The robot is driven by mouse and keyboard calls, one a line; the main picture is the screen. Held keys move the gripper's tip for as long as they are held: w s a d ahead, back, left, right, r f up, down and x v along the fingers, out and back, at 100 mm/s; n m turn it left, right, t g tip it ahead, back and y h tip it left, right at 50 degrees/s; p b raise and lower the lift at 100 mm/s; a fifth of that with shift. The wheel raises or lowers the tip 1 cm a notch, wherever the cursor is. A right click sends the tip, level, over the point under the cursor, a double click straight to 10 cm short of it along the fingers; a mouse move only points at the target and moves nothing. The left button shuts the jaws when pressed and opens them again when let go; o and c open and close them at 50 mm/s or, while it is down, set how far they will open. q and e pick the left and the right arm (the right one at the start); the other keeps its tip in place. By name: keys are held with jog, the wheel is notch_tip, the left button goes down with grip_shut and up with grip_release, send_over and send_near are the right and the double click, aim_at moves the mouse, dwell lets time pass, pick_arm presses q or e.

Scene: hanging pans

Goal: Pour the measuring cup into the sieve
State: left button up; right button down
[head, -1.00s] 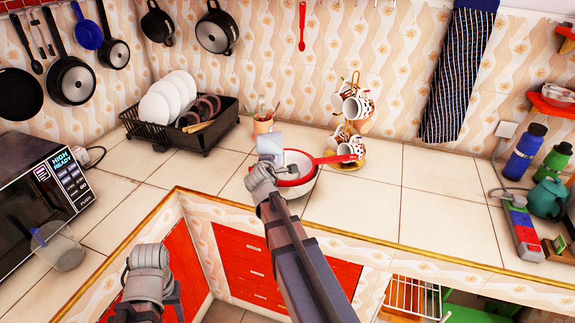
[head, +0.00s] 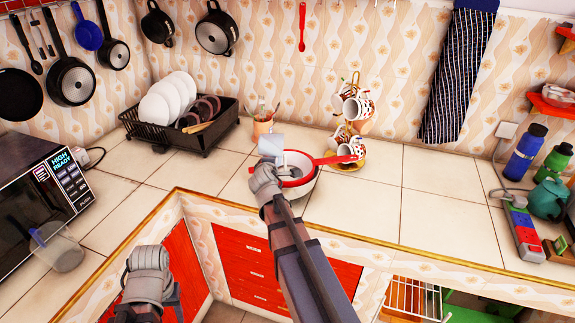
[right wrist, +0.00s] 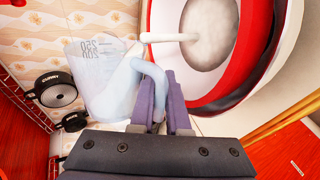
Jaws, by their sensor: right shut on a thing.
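The clear measuring cup (head: 270,145) is tipped on its side at the left rim of the sieve. In the right wrist view the cup (right wrist: 98,75) shows printed volume marks. My right gripper (right wrist: 165,115) is shut on its handle. A white stream (right wrist: 170,38) runs from the cup to a whitish heap in the sieve. The red-rimmed sieve (head: 312,172) rests on a white bowl (head: 302,190), its red handle pointing right; it also shows in the right wrist view (right wrist: 262,40). My left gripper (head: 150,258) hangs before the counter, apart from everything; its fingers are unclear.
A mug tree (head: 350,125) stands behind the sieve handle and a utensil pot (head: 262,126) behind the cup. A dish rack (head: 150,132) is at the back left.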

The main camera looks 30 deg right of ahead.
jog(key=shift+r+m+t+y, duration=0.5)
jog(key=shift+m, duration=0.4)
dwell(1.1)
jog(key=shift+f+m+t+b, duration=0.3)
jog(key=shift+f+m+b, duration=0.3)
jog(key=shift+b, duration=0.2)
dwell(0.5)
jog(key=shift+s+d+r+m+t+y, duration=0.1)
jog(key=shift+r+m+t+y, duration=0.2)
jog(key=shift+m+y, duration=0.2)
jog(key=shift+d+r+m+t, duration=0.15)
jog(key=shift+r+m+t, duration=0.15)
jog(key=shift+m, duration=0.4)
jog(key=shift+n, duration=0.4)
jog(key=shift+a+f+n, duration=0.1)
jog(key=shift+a+n, duration=0.1)
jog(key=shift+n, duration=0.1)
